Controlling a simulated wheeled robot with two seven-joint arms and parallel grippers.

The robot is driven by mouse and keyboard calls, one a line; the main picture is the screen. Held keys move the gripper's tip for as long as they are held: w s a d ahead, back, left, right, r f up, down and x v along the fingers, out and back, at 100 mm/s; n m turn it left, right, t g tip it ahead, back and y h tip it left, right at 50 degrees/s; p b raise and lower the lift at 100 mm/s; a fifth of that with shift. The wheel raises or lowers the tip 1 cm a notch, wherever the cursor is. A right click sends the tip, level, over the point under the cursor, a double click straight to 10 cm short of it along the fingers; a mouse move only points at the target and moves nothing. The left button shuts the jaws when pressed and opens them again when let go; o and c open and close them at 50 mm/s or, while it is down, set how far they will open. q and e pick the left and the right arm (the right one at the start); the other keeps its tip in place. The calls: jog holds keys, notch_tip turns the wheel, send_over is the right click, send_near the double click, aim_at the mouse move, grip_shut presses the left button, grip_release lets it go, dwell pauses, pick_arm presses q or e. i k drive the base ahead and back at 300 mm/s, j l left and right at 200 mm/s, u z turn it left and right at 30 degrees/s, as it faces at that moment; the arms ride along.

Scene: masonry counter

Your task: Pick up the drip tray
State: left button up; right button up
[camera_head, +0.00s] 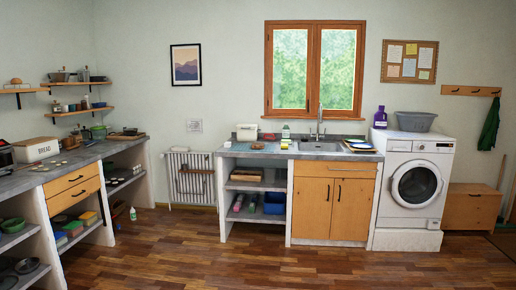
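I cannot pick out the drip tray for certain at this distance. A flat bluish-grey piece (238,147) lies at the left end of the sink counter (285,152) and could be a tray or a mat. A dark flat item (125,137) lies on the left counter (90,157), too small to identify. Neither of my grippers is in view.
A sink with a tap (319,124) is set in the counter, with stacked plates (360,147) to its right. A white container (247,132) stands at the back. A washing machine (415,182) stands right. The wooden floor (250,265) ahead is clear.

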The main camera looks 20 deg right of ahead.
aim_at(258, 146)
jog(key=i+l+z, duration=1)
jog(key=i+z, duration=0.35)
jog(key=i, duration=0.15)
jog(key=i+z, duration=0.15)
jog(key=i, duration=1.25)
jog(key=i+u, duration=0.1)
jog(key=i, duration=0.65)
jog(key=i+l, duration=0.15)
jog(key=i, duration=0.55)
jog(key=i+l+u, duration=0.1)
jog(key=i+u, duration=0.2)
jog(key=i+l+u, duration=0.3)
jog(key=i, duration=0.2)
jog(key=i+l+u, duration=0.15)
jog(key=i+u, duration=0.2)
